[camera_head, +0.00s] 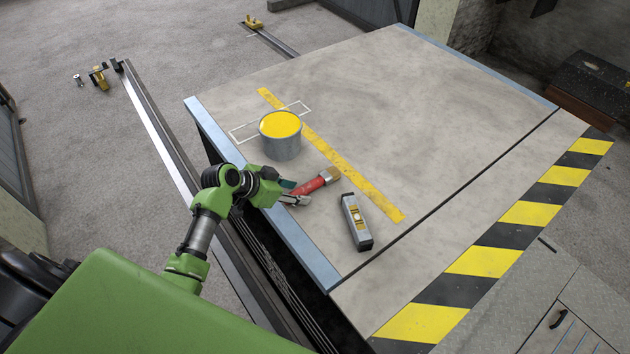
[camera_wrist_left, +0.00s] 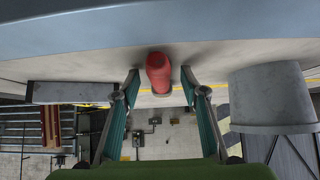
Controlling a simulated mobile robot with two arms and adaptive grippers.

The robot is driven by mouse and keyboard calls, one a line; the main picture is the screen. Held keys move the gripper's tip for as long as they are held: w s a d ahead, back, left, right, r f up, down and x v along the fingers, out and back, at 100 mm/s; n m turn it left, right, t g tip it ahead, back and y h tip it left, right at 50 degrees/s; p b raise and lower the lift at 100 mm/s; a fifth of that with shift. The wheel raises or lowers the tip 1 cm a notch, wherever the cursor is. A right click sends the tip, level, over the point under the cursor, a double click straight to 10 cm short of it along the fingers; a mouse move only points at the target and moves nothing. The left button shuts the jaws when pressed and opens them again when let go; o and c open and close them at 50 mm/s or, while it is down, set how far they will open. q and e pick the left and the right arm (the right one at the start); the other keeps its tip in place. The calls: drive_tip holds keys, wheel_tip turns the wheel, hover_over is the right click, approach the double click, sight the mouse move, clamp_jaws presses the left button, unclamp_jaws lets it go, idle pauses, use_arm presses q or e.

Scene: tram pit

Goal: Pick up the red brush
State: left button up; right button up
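The red brush (camera_head: 309,187) lies on the grey platform (camera_head: 430,100), its handle pointing toward my left gripper and its pale bristle end pointing away. My left gripper (camera_head: 291,193) is low over the platform's near edge, at the handle end. In the left wrist view, which looks upside down, the red handle (camera_wrist_left: 159,72) shows between the two spread fingers (camera_wrist_left: 160,82), with a gap on each side. The left gripper is open and holds nothing. My right gripper is not in view.
A can of yellow paint (camera_head: 282,143) stands close to the brush, on its far left. A grey level (camera_head: 356,222) lies to the brush's right. A yellow line (camera_head: 335,157) runs behind them. The platform beyond is clear. A rail (camera_head: 160,130) runs along the floor at left.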

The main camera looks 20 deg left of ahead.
use_arm(q)
clamp_jaws()
drive_tip(key=shift+r, duration=0.1)
idle(0.3)
